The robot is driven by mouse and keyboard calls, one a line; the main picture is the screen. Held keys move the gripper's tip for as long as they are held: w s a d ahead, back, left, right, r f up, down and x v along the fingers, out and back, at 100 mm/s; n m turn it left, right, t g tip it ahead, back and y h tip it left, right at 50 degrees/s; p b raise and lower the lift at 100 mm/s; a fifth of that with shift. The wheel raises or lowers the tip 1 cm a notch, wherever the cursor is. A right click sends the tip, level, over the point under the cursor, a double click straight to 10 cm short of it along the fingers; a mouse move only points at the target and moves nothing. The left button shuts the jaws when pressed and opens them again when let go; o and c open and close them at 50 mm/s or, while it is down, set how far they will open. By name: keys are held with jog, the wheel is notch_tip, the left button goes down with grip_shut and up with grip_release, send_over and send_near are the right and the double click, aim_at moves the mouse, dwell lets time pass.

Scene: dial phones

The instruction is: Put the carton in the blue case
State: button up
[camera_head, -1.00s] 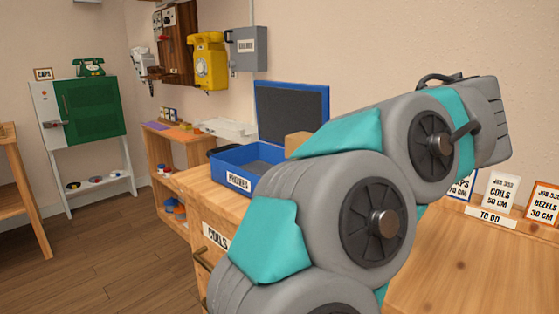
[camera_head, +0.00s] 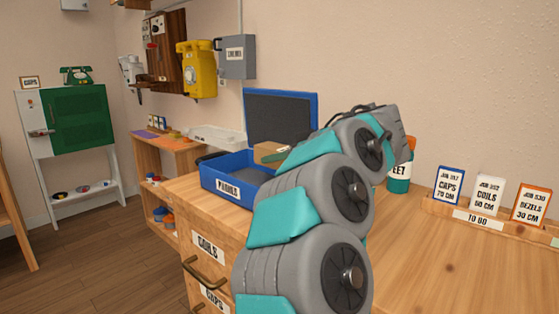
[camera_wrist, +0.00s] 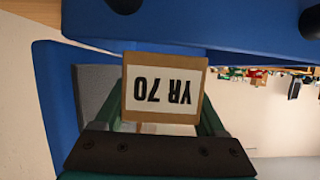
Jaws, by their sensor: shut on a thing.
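The carton is a brown box (camera_head: 268,152) with a white label reading "YR 70", upside down in the wrist view (camera_wrist: 164,88). My gripper (camera_wrist: 160,120) is shut on it, a dark finger on each side. The blue case (camera_head: 225,190) stands open on the wooden worktop, with a label on its front and its dark-lined lid (camera_head: 281,116) raised at the back. In the head view the carton shows over the right part of the case, near the lid; its exact height is unclear. My arm hides the case's right end.
A white tray (camera_head: 214,137) lies behind the case on a lower shelf unit. A teal can (camera_head: 399,178) and a card rack (camera_head: 470,212) with job cards stand to the right. The worktop (camera_head: 440,270) at front right is clear.

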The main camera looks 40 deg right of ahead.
jog(key=shift+f, duration=0.3)
jog(key=shift+f+p, duration=0.45)
jog(key=shift+f, duration=0.2)
jog(key=o, duration=1.6)
jog(key=shift+c, duration=0.2)
jog(key=shift+r+b, duration=0.15)
jog(key=shift+b, duration=0.25)
jog(key=v, duration=1.2)
jog(key=shift+r+p, duration=0.3)
jog(key=shift+r, duration=0.05)
